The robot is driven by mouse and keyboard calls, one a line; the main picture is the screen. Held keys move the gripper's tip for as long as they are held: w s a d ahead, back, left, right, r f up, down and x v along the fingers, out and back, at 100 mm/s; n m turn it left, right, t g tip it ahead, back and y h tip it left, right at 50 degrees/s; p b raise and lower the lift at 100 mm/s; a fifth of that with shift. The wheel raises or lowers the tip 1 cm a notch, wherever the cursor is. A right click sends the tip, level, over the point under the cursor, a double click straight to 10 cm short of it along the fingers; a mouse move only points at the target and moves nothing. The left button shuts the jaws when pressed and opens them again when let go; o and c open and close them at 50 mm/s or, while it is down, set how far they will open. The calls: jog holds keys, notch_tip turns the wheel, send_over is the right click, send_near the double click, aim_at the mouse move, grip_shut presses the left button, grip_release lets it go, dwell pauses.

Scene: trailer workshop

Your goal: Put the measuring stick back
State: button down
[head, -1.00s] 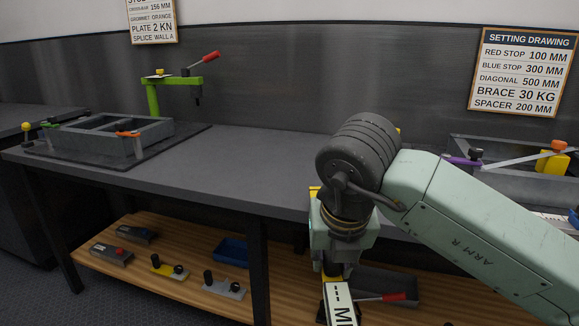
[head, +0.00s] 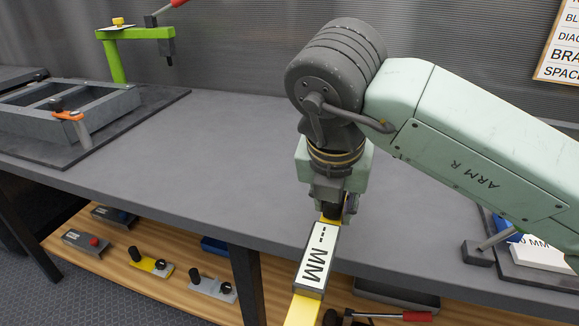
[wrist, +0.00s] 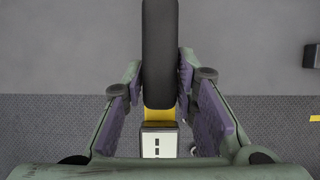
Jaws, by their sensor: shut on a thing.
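The measuring stick (head: 302,310) is a yellow bar with a white "--- MM" display (head: 311,262). My gripper (head: 333,208) is shut on its dark grip, and the stick is held at the front edge of the bench, pointing toward the bottom of the head view. Its lower end is cut off by the frame. In the wrist view the dark grip (wrist: 160,50) lies between the purple-padded fingers of my gripper (wrist: 160,82), with the yellow part (wrist: 158,114) and display (wrist: 158,145) below it.
The bench top (head: 220,150) is bare in the middle. A grey frame fixture (head: 60,110) with an orange clamp (head: 68,115) and a green clamp post (head: 115,60) stand at left. A wooden shelf (head: 190,305) below holds several tools. A white block (head: 540,253) is at right.

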jog(key=p, duration=0.4)
send_near(288, 184)
jog(key=shift+w+d+f, duration=0.6)
jog(key=shift+w+f, duration=0.25)
jog(key=shift+f, duration=0.05)
jog(key=f+p, duration=0.1)
jog(key=f, duration=0.1)
jog(key=shift+w+a+f+p, duration=0.2)
jog(key=shift+w+f+p, duration=0.1)
jog(key=shift+w+p, duration=0.1)
jog(key=shift+f, duration=0.55)
jog(key=shift+f+b, duration=0.2)
jog(key=shift+b, duration=0.1)
jog(key=c, duration=1.3)
grip_release()
jog(key=shift+r, duration=0.15)
jog(key=shift+s+r+p, duration=0.1)
jog(key=shift+r+p, duration=0.1)
jog(key=shift+p, duration=0.1)
jog(key=b+v, duration=0.2)
jog(key=v, duration=0.9)
jog(key=shift+s+r, duration=0.2)
jog(key=shift+r, duration=0.1)
